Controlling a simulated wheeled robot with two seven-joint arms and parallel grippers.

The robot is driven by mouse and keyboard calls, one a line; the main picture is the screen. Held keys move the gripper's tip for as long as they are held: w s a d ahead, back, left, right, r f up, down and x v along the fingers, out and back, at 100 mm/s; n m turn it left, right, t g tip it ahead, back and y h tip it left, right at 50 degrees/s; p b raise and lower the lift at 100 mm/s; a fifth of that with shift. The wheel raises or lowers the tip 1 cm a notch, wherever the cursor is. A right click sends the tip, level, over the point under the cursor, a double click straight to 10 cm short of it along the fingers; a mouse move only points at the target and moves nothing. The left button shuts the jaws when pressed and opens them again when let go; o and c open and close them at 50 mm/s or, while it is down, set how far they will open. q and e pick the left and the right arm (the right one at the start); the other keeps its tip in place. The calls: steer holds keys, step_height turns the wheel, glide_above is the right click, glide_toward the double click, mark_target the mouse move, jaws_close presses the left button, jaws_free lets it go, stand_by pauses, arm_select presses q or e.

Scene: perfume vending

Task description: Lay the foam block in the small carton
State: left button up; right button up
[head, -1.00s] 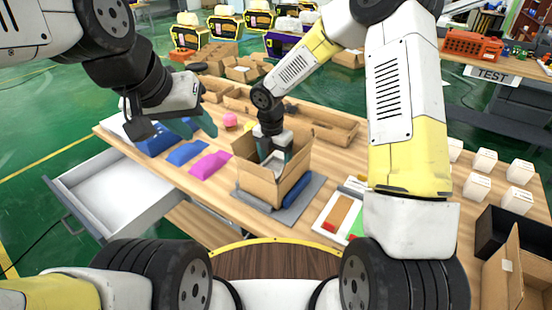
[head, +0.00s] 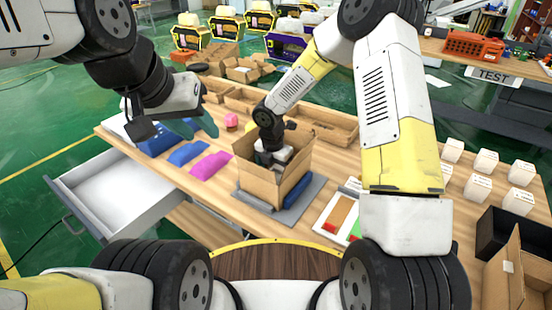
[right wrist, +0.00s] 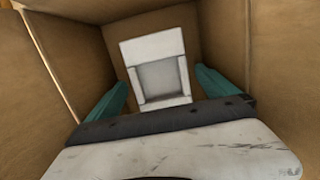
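The small carton (head: 258,183) stands open on a grey mat (head: 308,196) in the middle of the table. My right gripper (head: 268,160) reaches down into it, its fingers hidden behind the carton walls in the head view. In the right wrist view, the white-grey foam block (right wrist: 155,48), with a square recess, lies at the bottom of the carton. The right gripper's teal fingers (right wrist: 162,92) are spread, with a gap to the block on both sides. My left gripper (head: 198,126) hangs over the table's left part, open and empty.
Blue (head: 187,153) and pink (head: 211,165) pieces lie left of the carton. A blue roll-like item (head: 297,190) lies against its right side. An open drawer (head: 115,190) juts out at the left. Small white boxes (head: 487,161) stand at the right.

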steer(key=shift+r, duration=0.15)
step_height(320, 180, up, 12)
steer(key=s, duration=0.1)
steer(key=shift+a, duration=0.4)
steer(key=shift+s, duration=0.1)
stand_by(0.4)
